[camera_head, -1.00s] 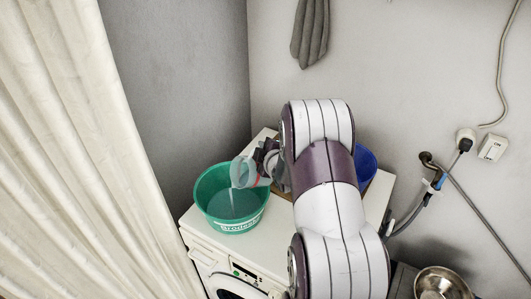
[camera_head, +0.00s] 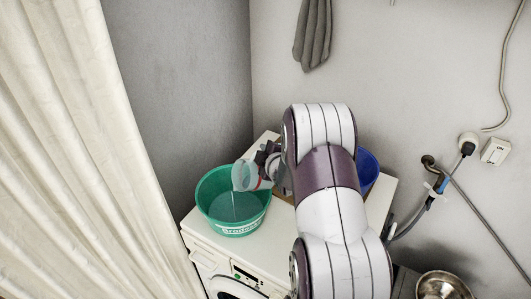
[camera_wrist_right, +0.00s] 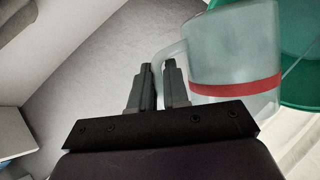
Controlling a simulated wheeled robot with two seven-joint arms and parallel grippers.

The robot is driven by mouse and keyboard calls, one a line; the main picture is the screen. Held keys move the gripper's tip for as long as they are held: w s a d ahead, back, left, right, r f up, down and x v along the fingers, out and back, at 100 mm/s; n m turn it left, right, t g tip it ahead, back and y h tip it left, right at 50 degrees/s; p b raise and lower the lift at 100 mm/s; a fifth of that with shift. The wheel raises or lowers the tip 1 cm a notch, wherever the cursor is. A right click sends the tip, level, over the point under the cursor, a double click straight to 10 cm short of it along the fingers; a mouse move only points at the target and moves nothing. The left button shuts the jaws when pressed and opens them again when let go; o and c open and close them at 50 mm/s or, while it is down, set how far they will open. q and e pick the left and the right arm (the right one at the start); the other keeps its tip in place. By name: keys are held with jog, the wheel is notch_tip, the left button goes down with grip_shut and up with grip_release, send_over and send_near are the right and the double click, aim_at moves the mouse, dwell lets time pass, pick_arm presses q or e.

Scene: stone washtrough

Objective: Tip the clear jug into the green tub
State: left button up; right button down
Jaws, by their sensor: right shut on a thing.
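The clear jug (camera_head: 243,175) is tilted over the green tub (camera_head: 232,220), its mouth toward the tub's inside. A thin pale stream runs from it down into the tub, where liquid shows. My right gripper (camera_head: 271,160) is at the jug's right side, partly hidden by my right arm. In the right wrist view its fingers (camera_wrist_right: 158,80) are closed at the handle of the jug (camera_wrist_right: 235,50), which has a red band. The green tub also shows there (camera_wrist_right: 302,85) behind the jug. My left gripper is not in view.
The tub stands on a white washing machine (camera_head: 215,240). A blue container (camera_head: 367,168) is behind my right arm. A metal bowl (camera_head: 441,286) is at lower right. A cream curtain (camera_head: 80,150) hangs at left. Grey hoses and a tap (camera_head: 429,162) are on the right wall.

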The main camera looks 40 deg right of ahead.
jog(key=shift+w+a+f+n+h+b, duration=0.15)
jog(key=shift+a+b, duration=0.1)
jog(key=shift+b, duration=0.35)
jog(key=shift+s+a+f+n+h+b, duration=0.15)
jog(key=shift+a+b, duration=0.1)
jog(key=shift+b, duration=0.3)
jog(key=shift+w+a+r+n+b, duration=0.1)
jog(key=shift+a+r+n+b, duration=0.25)
jog(key=shift+b, duration=0.35)
jog(key=shift+a, duration=0.1)
jog(key=shift+h, duration=0.3)
